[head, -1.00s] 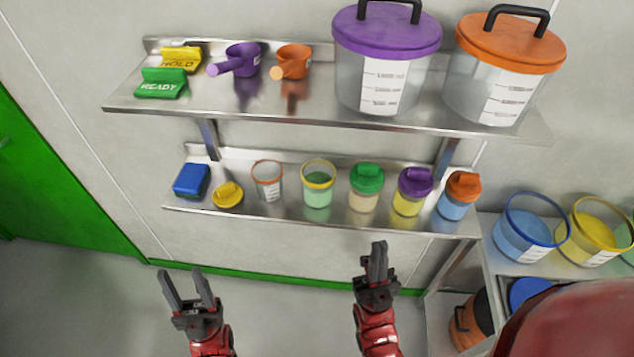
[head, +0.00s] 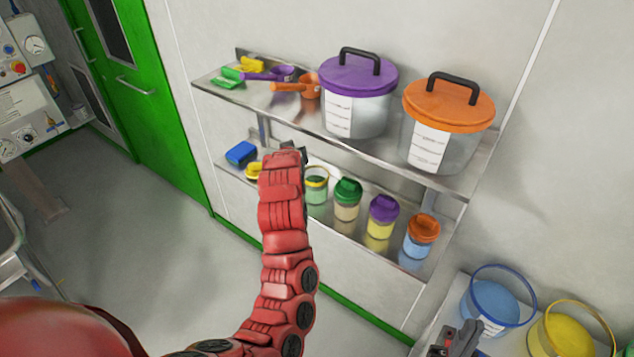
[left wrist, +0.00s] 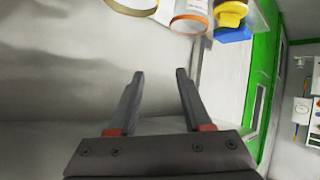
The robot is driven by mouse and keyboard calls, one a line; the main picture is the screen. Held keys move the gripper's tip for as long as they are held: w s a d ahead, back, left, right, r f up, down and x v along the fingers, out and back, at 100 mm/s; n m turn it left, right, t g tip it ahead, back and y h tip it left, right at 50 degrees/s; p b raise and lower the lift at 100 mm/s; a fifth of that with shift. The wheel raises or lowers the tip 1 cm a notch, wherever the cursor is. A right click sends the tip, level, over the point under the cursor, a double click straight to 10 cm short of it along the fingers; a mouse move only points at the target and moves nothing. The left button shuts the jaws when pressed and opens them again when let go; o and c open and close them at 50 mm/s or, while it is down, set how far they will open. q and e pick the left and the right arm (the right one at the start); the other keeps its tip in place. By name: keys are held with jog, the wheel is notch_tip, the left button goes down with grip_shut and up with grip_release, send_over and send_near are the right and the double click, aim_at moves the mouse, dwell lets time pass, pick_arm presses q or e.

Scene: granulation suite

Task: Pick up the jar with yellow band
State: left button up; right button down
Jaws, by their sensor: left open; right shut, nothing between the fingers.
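The jar with yellow band (head: 316,188), an open clear jar with a yellow rim and green contents, stands on the lower wall shelf, just right of my left wrist in the head view. Part of its rim shows at the top of the left wrist view (left wrist: 132,8). My left gripper (left wrist: 160,75) is open and empty, with that jar apart from its fingers. In the head view my left forearm and wrist mostly hide this gripper. My right gripper (head: 462,338) is shut and empty at the bottom right, near the large tubs.
The jars with green (head: 347,195), purple (head: 383,212) and orange (head: 423,232) lids stand right of it. The upper shelf (head: 300,112) overhangs, holding large tubs and scoops.

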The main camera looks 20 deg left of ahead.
pick_arm(q)
jog(key=s+d+r+g+h+p, duration=0.1)
jog(key=s+r+g+h, duration=0.1)
jog(key=s+g, duration=0.35)
jog(key=b, duration=1)
send_over(316, 185)
jog(key=s+a, duration=0.4)
notch_tip(316, 185, down, 8)
jog(key=shift+n, duration=0.3)
jog(key=shift+w+d+r+p+x, duration=0.15)
jog(key=shift+p+x, duration=0.55)
jog(key=shift+x, duration=0.65)
jog(key=shift+w+d+p+x, duration=0.1)
jog(key=shift+p+x, duration=0.65)
jog(key=shift+x, duration=0.6)
jog(key=shift+w+r+p+x, duration=0.15)
jog(key=shift+p+x, duration=0.55)
jog(key=shift+x, duration=0.65)
jog(key=shift+f, duration=0.1)
grip_shut()
